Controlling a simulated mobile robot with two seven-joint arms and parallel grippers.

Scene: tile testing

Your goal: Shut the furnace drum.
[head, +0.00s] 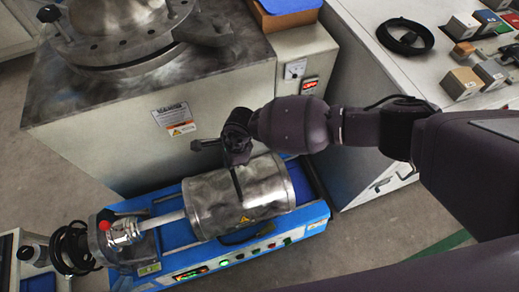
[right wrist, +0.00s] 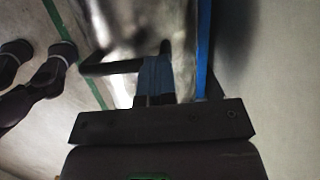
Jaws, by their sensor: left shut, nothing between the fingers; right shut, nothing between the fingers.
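The furnace drum (head: 215,205) is a shiny metal cylinder lying on the blue furnace base (head: 312,215). Its outer shell shows, with a yellow warning sticker; I cannot tell whether its halves meet fully. My right gripper (head: 236,150) comes in from the right and is at the drum's far upper side. In the right wrist view its blue fingers (right wrist: 157,75) are shut and empty, beside or touching a black bar handle (right wrist: 112,67), with the metal drum (right wrist: 130,25) behind. I cannot tell whether they touch. My left gripper is not in view.
A metal tube with a flange (head: 122,232) and black cables (head: 72,248) are left of the drum. A big grey cabinet (head: 100,140) stands close behind. A white counter (head: 380,75) with sample blocks is at the right. Open floor lies at lower right.

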